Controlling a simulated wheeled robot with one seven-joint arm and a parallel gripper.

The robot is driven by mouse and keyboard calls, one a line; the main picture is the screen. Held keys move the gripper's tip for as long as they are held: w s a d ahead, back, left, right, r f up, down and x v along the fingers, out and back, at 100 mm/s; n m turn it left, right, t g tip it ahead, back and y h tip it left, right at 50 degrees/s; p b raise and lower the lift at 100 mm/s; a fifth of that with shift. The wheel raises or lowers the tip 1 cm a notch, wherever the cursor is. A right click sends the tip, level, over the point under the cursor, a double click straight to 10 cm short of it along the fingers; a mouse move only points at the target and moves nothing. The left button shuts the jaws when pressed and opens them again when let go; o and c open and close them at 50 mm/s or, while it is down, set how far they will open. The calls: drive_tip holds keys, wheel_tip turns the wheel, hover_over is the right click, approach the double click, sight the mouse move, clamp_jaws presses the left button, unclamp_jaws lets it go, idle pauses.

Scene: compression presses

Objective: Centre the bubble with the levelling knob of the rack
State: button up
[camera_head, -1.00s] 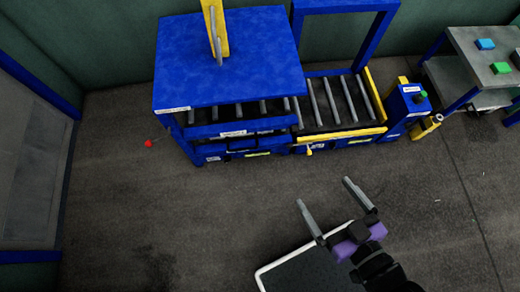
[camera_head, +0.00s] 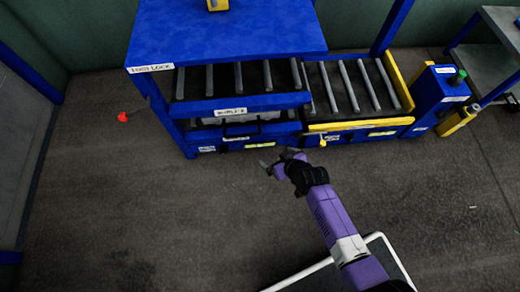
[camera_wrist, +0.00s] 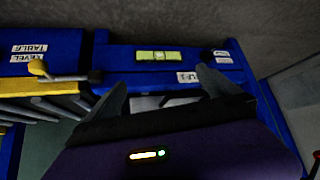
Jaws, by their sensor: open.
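A yellow-green bubble vial (camera_wrist: 160,55) sits on the blue front beam of the rack in the wrist view. It also shows low on the rack's front in the head view (camera_head: 259,145). In the head view my gripper (camera_head: 271,164) is just in front of the rack's lower front.
The blue rack has rollers (camera_head: 238,78) under a blue top (camera_head: 230,32). A roller table (camera_head: 355,95) with its own vial (camera_head: 381,133) adjoins it on the right. A red ball-ended handle (camera_head: 122,117) sticks out at the left. The floor in front is clear.

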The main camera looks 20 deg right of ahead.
drive_tip(key=b+x, duration=0.9)
drive_tip(key=x, duration=0.1)
drive_tip(key=shift+b, duration=0.35)
drive_tip(key=shift+d, duration=0.1)
drive_tip(key=p+v, duration=0.9)
drive_tip(key=p, duration=0.1)
drive_tip(key=shift+s+r, duration=0.25)
drive_tip(key=shift+r, duration=0.1)
